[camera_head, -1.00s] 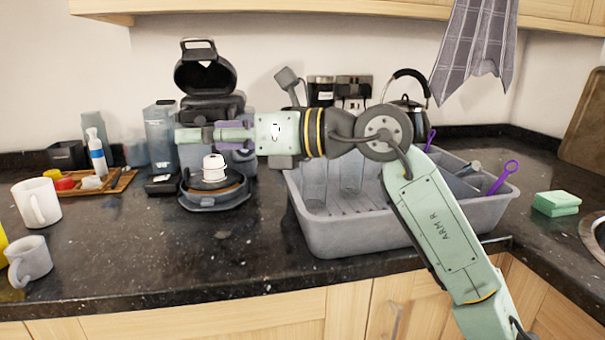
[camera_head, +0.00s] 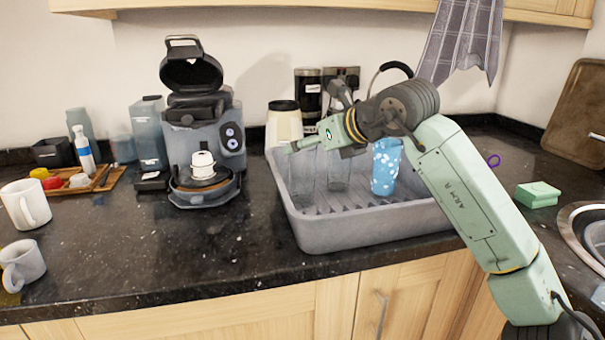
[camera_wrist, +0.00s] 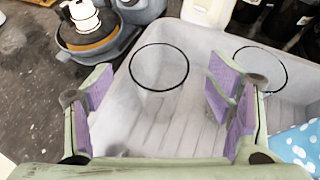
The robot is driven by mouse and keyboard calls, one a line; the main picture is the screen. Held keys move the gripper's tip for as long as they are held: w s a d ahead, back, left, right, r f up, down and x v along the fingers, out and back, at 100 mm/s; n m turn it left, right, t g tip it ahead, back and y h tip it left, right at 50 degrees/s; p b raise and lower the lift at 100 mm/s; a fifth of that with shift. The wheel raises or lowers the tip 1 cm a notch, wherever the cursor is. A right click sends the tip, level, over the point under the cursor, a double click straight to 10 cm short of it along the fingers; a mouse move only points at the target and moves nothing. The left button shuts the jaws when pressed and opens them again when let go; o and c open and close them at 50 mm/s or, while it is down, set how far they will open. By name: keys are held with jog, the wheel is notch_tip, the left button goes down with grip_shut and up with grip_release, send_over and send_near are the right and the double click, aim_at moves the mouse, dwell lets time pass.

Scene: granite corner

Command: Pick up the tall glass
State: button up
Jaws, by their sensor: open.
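Two tall clear glasses stand in the grey dish rack (camera_head: 345,236): a left glass (camera_head: 302,182) and a right glass (camera_head: 338,172). They look alike; I cannot tell from these frames which one is meant. My gripper (camera_head: 294,147) is above the rack's left end, close over the left glass. In the wrist view my gripper (camera_wrist: 163,88) is open, with purple pads. The left glass (camera_wrist: 158,88) appears between the fingers, its round rim facing me; contact is not visible. The right glass (camera_wrist: 262,72) is partly hidden behind the right finger.
A blue spotted cup (camera_head: 385,168) stands right of the glasses in the rack. A coffee machine (camera_head: 205,140) is left of the rack and a blender-like jar (camera_head: 284,124) behind it. Two white mugs (camera_head: 25,205) stand far left.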

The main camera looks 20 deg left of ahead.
jog(key=x, duration=0.3)
jog(key=shift+a+f+p, duration=0.2)
jog(key=shift+f+p, duration=0.1)
jog(key=shift+p, duration=0.1)
grip_shut()
dwell(0.6)
